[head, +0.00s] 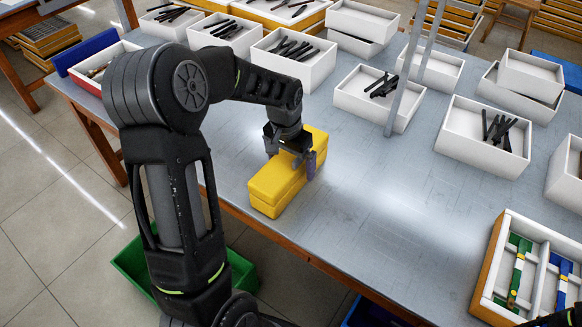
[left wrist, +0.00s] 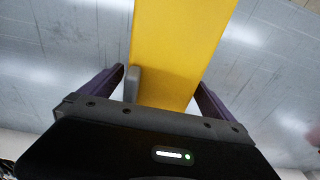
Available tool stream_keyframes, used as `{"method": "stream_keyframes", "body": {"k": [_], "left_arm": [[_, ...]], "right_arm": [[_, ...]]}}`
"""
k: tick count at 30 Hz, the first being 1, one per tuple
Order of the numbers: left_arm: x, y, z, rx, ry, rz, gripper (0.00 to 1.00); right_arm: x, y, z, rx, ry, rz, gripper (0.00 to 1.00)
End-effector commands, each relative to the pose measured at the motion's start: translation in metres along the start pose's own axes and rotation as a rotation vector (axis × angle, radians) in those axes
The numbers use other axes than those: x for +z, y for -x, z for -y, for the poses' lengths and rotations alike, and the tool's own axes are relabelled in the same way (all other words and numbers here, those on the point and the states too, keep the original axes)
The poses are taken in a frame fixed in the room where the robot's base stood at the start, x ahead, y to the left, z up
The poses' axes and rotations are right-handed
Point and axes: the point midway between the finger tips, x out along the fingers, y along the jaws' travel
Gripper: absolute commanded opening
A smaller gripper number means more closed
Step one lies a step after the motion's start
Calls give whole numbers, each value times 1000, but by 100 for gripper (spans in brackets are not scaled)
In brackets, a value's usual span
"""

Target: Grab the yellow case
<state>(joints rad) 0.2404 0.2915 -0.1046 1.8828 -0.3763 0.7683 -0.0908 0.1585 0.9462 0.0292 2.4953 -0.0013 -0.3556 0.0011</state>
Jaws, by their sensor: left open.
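The yellow case (head: 277,186) is a closed oblong box lying near the front edge of the grey table (head: 345,215). My left gripper (head: 293,160) is over the case, with its fingers down on either side. In the left wrist view the case (left wrist: 180,45) runs between the two open purple fingers (left wrist: 163,88). There is a visible gap on the right side, and a grey part shows beside the case on the left. I cannot tell whether a finger touches it. My right gripper is not clearly in view; only a dark piece shows at the bottom right corner.
White boxes, several with dark eyeglass parts (head: 378,95), stand across the back and right of the table. A grey post (head: 405,75) rises behind. A divided tray (head: 485,275) with green and blue items is at the lower right. A green bin (head: 130,262) stands below. The table's middle is clear.

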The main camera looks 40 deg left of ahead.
Motion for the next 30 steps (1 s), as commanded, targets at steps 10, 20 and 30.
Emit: {"method": "stream_keyframes", "body": {"k": [10,20,30], "left_arm": [[0,-4,0,0,0,-2,100],[0,-4,0,0,0,-2,98],[0,-4,0,0,0,-2,71]], "right_arm": [[0,0,0,0,0,0,36],[0,0,0,0,0,0,36],[0,0,0,0,0,0,36]]}}
